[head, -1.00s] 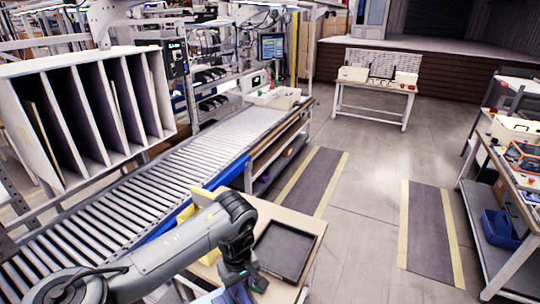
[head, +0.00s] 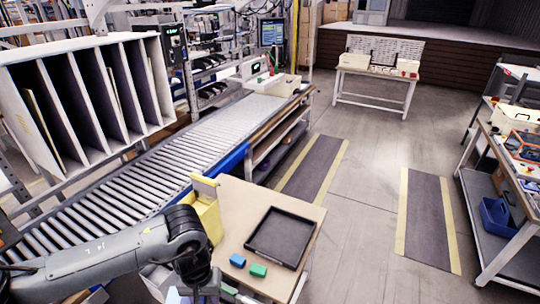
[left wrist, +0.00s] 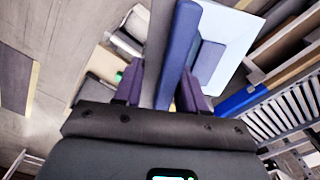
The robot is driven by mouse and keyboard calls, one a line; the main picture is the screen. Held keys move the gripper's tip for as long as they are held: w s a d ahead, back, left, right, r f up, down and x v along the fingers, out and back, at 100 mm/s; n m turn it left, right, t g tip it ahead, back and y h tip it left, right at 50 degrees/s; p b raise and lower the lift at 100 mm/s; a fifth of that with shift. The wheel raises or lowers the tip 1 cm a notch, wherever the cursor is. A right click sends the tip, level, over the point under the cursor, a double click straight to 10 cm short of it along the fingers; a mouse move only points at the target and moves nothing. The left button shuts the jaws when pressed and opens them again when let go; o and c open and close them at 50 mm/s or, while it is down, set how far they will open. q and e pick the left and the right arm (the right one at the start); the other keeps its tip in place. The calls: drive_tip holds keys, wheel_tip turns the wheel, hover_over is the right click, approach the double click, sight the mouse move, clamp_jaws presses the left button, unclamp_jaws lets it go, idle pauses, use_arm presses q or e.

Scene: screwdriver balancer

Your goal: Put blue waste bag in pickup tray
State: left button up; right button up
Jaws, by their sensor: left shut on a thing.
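The black pickup tray (head: 263,248) lies flat on the light table, and I see nothing in it. My left gripper (head: 195,294) is at the bottom of the head view, left of the tray and near the table's left side. In the left wrist view its fingers (left wrist: 163,98) are shut on a flat blue thing (left wrist: 182,45) with a pale blue panel (left wrist: 232,40) beside it. This looks like the blue waste bag, but I cannot tell for sure. In the head view it is mostly cut off by the lower edge. My right gripper is not in view.
A small blue block (head: 237,261) and a green block (head: 258,270) lie in front of the tray. A yellow bin (head: 205,215) stands at the table's left edge. A roller conveyor (head: 150,180) runs behind it. The table behind the tray is clear.

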use_arm(q)
drive_tip(key=s+a, duration=0.2)
drive_tip(key=a, duration=0.3)
wheel_tip(320, 180, up, 10)
drive_tip(key=p, duration=1)
drive_tip(key=shift+w+d+r+m+p, duration=0.15)
drive_tip(key=shift+m+p, duration=0.15)
drive_tip(key=shift+p, duration=0.1)
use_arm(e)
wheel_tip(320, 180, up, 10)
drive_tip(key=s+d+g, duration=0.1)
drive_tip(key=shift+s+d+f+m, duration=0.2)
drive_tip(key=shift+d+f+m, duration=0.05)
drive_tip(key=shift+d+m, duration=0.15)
use_arm(q)
drive_tip(key=shift+m, duration=0.3)
